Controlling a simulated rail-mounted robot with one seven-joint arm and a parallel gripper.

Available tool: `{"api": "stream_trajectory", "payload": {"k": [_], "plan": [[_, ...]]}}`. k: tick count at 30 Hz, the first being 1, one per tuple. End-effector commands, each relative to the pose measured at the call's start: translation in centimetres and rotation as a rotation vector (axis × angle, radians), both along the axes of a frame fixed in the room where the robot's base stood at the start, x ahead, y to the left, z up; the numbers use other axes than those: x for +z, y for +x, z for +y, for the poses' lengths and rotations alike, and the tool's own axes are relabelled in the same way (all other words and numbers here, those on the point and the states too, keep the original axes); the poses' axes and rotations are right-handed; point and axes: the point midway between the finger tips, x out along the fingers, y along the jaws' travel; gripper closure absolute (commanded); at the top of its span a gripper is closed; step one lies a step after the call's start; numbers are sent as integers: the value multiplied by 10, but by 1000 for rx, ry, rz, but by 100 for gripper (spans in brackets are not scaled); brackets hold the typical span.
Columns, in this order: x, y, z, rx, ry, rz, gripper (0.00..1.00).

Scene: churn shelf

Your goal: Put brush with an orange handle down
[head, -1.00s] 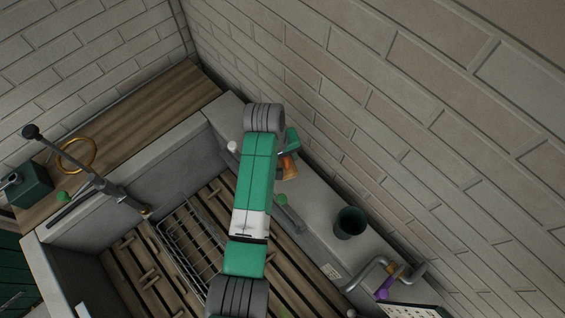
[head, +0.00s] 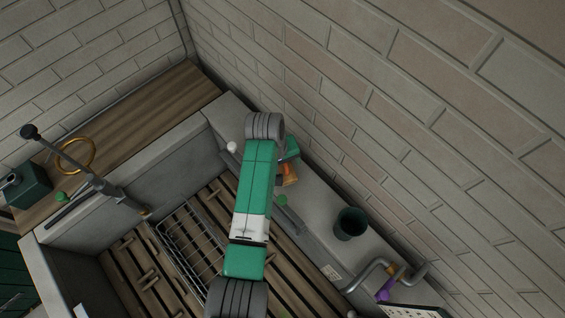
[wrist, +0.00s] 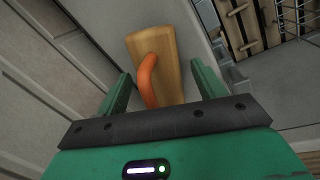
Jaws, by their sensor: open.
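The brush (wrist: 168,45) is a pale wooden block with an orange handle (wrist: 149,80). In the wrist view it lies on the grey ledge, its handle end reaching between my fingers. My gripper (wrist: 161,70) is open, with one green finger on each side of the handle and a gap to each. In the head view the brush (head: 290,174) shows only partly beside my green arm, on the ledge along the brick wall. My gripper (head: 289,152) is mostly hidden there behind the arm.
A dark green cup (head: 351,224) stands on the same ledge. Beyond it are a bent grey pipe (head: 368,273) and a purple-handled item (head: 384,290). A wire rack (head: 190,243) sits in the slatted basin left of my arm. A white knob (head: 232,147) is near the ledge's far end.

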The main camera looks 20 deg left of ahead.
Motion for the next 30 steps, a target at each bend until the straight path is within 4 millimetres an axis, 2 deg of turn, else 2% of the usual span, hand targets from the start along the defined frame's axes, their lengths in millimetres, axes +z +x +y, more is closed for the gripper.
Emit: {"api": "stream_trajectory", "payload": {"k": [9, 15, 19, 30], "plan": [[77, -8, 11, 1, 1, -6, 31], [108, -13, 15, 0, 1, -2, 31], [115, -14, 16, 0, 0, -1, 31], [115, -14, 16, 0, 0, -1, 31]]}}
